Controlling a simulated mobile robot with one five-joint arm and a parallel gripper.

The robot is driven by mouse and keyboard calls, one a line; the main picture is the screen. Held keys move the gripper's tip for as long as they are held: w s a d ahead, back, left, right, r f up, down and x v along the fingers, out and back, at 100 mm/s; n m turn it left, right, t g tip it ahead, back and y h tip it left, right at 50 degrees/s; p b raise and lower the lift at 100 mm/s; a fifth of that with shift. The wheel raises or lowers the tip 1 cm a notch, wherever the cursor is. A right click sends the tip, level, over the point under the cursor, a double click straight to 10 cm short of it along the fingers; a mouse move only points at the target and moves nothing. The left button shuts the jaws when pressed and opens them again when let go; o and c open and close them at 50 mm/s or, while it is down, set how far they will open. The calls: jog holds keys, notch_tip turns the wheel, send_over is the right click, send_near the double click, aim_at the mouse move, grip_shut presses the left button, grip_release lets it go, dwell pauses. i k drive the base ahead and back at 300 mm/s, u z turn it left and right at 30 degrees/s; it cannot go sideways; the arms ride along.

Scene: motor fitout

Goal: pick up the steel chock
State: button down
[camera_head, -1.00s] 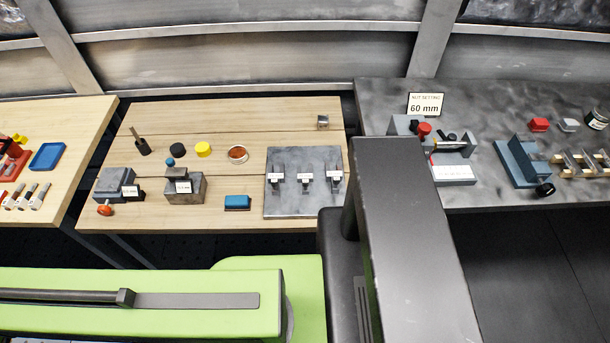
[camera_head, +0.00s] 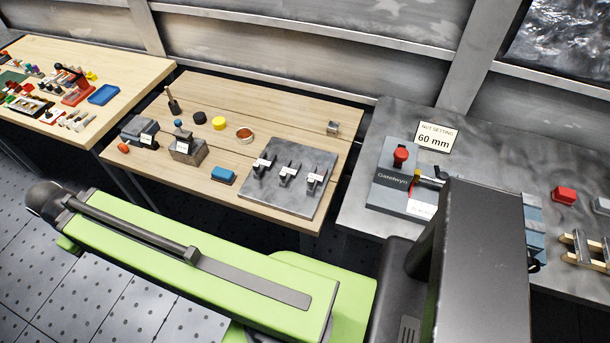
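A small steel block (camera_head: 333,128), which looks like the steel chock, sits alone near the back right corner of the middle wooden table (camera_head: 290,115). It is small in the picture, so its exact shape is hard to tell. Nothing touches it. My green arm (camera_head: 190,255) lies across the foreground, well in front of the table. My gripper is not in view.
A grey plate (camera_head: 310,165) with several labelled clamps lies in front of the block. A blue block (camera_head: 223,176), copper-coloured ring (camera_head: 244,135) and yellow cylinder (camera_head: 219,123) stand left. A "60 mm" sign (camera_head: 433,137) stands on the right grey bench.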

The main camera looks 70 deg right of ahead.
aim_at(261, 165)
jog(key=z, duration=0.1)
jog(key=k, duration=0.6)
jog(key=u, duration=1.1)
jog(key=i, duration=1.9)
jog(key=z, duration=1.15)
jog(key=k, duration=0.1)
jog(key=z, duration=2.7)
jog(key=i, duration=1)
